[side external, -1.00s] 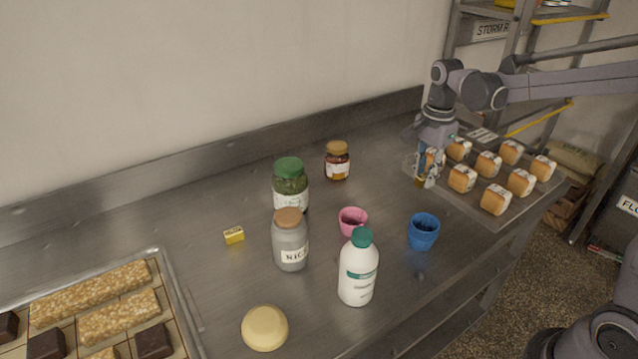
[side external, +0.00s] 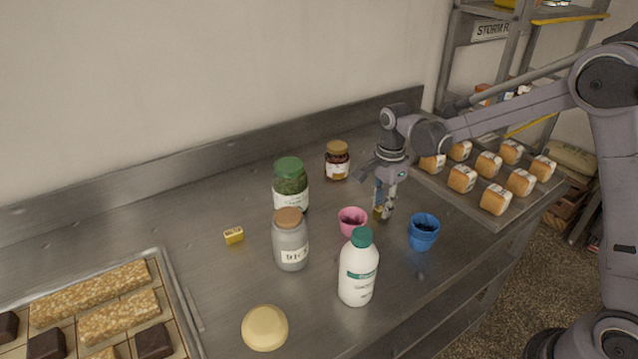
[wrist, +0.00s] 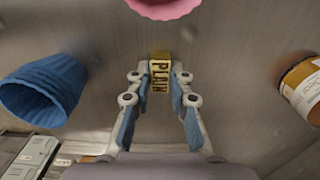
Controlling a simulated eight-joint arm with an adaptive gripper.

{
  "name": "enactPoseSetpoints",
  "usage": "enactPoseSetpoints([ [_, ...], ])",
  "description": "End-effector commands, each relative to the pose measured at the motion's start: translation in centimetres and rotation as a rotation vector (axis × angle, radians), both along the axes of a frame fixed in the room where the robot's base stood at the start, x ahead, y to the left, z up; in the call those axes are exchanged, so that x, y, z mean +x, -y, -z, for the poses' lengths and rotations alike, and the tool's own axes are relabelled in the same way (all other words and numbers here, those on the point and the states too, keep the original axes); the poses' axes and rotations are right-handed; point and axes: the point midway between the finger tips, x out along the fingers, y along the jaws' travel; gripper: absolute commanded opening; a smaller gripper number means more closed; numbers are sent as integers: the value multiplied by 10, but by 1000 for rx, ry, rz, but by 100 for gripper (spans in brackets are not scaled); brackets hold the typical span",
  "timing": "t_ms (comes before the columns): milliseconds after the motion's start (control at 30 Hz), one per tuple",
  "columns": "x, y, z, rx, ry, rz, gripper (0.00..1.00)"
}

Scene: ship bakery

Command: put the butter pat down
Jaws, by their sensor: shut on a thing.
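My gripper (side external: 384,210) is shut on a small gold-yellow butter pat (wrist: 160,77) with PLAIN printed on it. The pat sits between the two fingertips in the wrist view, and in the side view it shows as a small yellow-brown bit (side external: 377,213) at the tips. My gripper points down, low over the steel counter (side external: 225,200), just right of the pink cup (side external: 352,221) and behind the blue cup (side external: 423,232). I cannot tell whether the pat touches the counter. A similar small yellow block (side external: 234,236) lies on the counter farther left.
A honey-coloured jar (side external: 337,161), a green-lidded jar (side external: 290,185), a rice jar (side external: 290,240) and a white bottle (side external: 358,270) stand nearby. A tray of bread rolls (side external: 492,215) is at right. A round yellow thing (side external: 265,328) and a bar tray (side external: 180,300) are at left.

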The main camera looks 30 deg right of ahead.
Motion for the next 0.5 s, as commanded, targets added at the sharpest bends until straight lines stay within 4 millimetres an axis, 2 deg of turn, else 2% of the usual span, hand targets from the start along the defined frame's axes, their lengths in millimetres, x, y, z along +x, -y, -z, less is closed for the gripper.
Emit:
enactPoseSetpoints([
  [367, 0, 0, 4, 0, 0, 0, 1],
  [400, 0, 0, 3, 0, 0, 0, 31],
  [433, 0, 0, 3, 0, 0, 0, 40],
  [500, 0, 0, 3, 0, 0, 0, 42],
])
